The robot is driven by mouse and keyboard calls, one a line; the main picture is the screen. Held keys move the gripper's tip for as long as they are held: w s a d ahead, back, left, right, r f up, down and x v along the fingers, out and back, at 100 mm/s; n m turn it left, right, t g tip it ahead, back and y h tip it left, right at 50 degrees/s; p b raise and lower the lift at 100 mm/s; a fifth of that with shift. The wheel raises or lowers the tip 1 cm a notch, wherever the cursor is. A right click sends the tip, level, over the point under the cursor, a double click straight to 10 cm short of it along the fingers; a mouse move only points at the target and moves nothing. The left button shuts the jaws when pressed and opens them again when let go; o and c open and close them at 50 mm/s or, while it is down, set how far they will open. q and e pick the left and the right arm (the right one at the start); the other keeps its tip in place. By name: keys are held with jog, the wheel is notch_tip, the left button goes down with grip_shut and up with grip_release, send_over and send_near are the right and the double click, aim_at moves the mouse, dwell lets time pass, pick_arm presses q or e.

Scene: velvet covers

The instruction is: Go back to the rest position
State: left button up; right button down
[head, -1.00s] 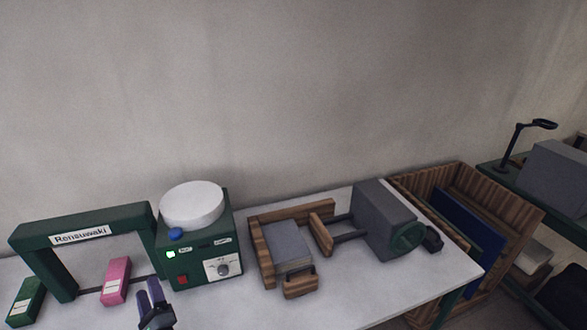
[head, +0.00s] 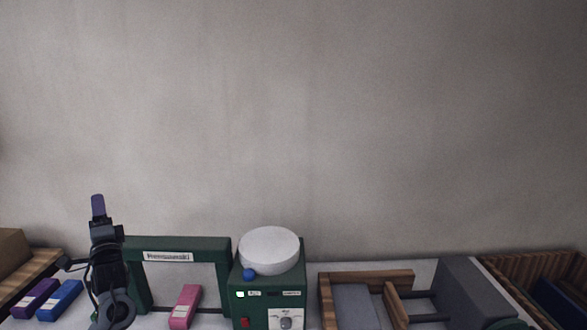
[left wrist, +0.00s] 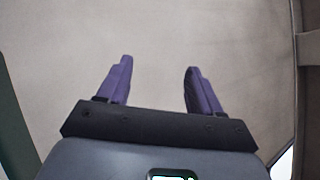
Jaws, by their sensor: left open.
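My right gripper is not in view.
The green machine (head: 268,290) with a white round top stands on the table beside a green frame (head: 188,243). A pink box (head: 186,306) lies by the frame. Purple (head: 36,297) and blue (head: 60,300) boxes lie at left. A wooden fixture (head: 366,278) is at right.

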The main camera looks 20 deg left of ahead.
pick_arm(q)
jog(key=w+d+f+n+g+h, duration=0.25)
jog(key=f+h, duration=0.25)
jog(key=f, duration=0.5)
jog(key=w+d+f+n+g+h, duration=0.1)
jog(key=f+n+g+h, duration=0.3)
jog(key=f, duration=0.6)
jog(key=s+d+f+n+g+h, duration=0.2)
jog(key=s+f+n+g, duration=0.2)
jog(key=s+f+g, duration=0.15)
jog(key=s+d+f+m+t+h, duration=0.1)
jog(key=s+d+f, duration=0.45)
jog(key=d, duration=0.35)
jog(key=s+d+f+m+h, duration=0.2)
jog(key=s+d+f, duration=0.3)
jog(key=d, duration=0.5)
jog(key=s+d+f+m+t+h, duration=0.1)
jog(key=s+d+f, duration=0.4)
jog(key=d, duration=0.4)
jog(key=s+d+r+h, duration=0.1)
jog(key=s+d+h, duration=0.3)
jog(key=s+d, duration=1)
notch_tip(320, 180, up, 26)
jog(key=s+a+p, duration=0.1)
jog(key=p, duration=2.4)
jog(key=shift+s, duration=0.15)
